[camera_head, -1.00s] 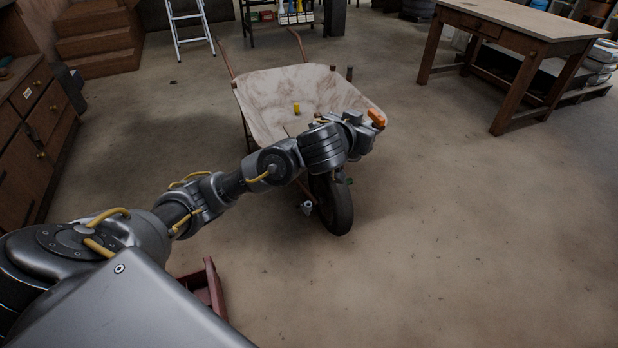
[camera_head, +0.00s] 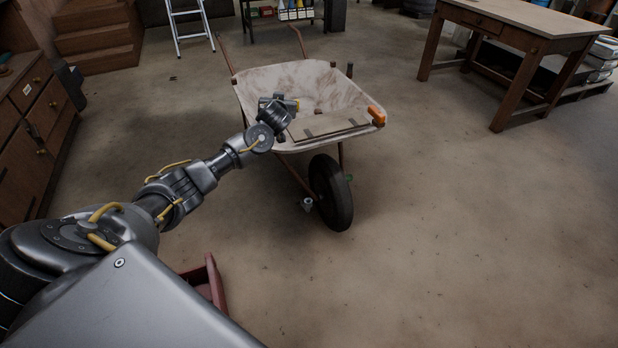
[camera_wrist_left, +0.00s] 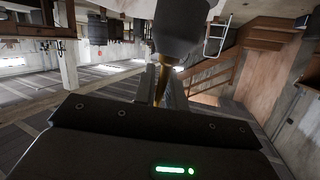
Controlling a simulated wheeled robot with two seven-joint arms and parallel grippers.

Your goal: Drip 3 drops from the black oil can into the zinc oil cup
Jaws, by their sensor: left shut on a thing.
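My left gripper (camera_head: 289,104) is over the wheelbarrow tray, small and partly hidden by its own wrist in the head view. In the left wrist view its fingers (camera_wrist_left: 165,92) are shut on the black oil can (camera_wrist_left: 180,28), whose dark rounded body shows at the top with a brass stem below it. The can is hard to make out in the head view. A small grey cup, apparently the zinc oil cup (camera_head: 308,203), sits low beside the wheel, to its left. My right gripper is not in view.
The wheelbarrow (camera_head: 258,92) has a black wheel (camera_head: 331,194) in front. A board (camera_head: 330,130) lies across its front, with an orange object (camera_head: 376,115) at its right end. A small green part (camera_head: 349,178) is right of the wheel.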

